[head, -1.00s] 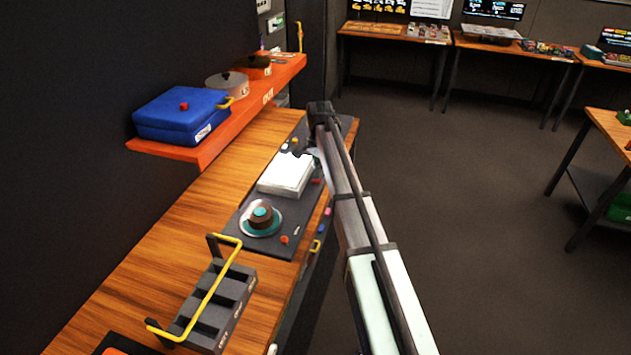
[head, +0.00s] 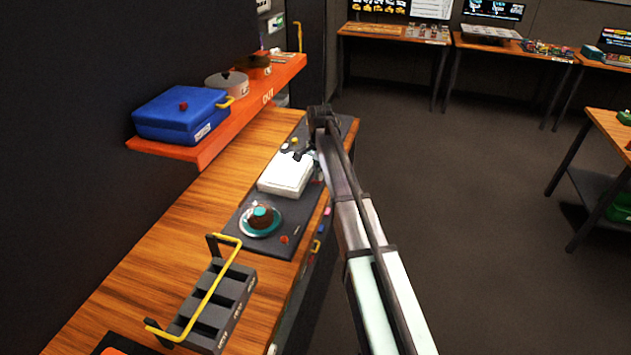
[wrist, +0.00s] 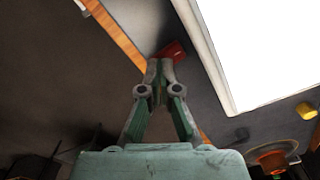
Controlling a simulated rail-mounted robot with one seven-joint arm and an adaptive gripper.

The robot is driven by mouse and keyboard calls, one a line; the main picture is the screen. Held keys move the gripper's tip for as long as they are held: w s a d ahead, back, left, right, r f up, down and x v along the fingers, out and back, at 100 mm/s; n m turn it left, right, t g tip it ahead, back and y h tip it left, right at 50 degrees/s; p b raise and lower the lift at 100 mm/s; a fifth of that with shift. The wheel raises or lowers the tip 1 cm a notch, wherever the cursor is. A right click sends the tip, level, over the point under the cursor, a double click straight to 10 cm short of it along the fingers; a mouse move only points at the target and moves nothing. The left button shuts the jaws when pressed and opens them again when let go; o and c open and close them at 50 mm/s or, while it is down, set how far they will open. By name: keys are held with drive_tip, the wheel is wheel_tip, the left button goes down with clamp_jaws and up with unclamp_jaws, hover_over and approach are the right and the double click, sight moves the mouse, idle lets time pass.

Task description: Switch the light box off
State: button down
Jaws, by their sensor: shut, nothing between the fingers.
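The light box (head: 286,174) is a white slab on the dark panel in the head view. Its bright white face (wrist: 265,45) fills the upper right of the wrist view. A small red switch-like part (wrist: 173,50) sits on the dark panel beside the box's edge. My gripper (wrist: 160,66) is shut and empty, with its fingertips right by the red part. I cannot tell whether they touch it.
A dark rack (head: 222,295) with a yellow handle stands in front. An orange shelf (head: 210,148) holds a blue case (head: 181,115) and pots. A yellow knob (wrist: 306,110) lies beyond the box.

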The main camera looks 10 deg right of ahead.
drive_tip(key=shift+f, duration=0.5)
drive_tip(key=shift+r, duration=0.1)
idle(0.3)
drive_tip(key=shift+r+p, duration=1.65)
drive_tip(key=shift+r, duration=1.75)
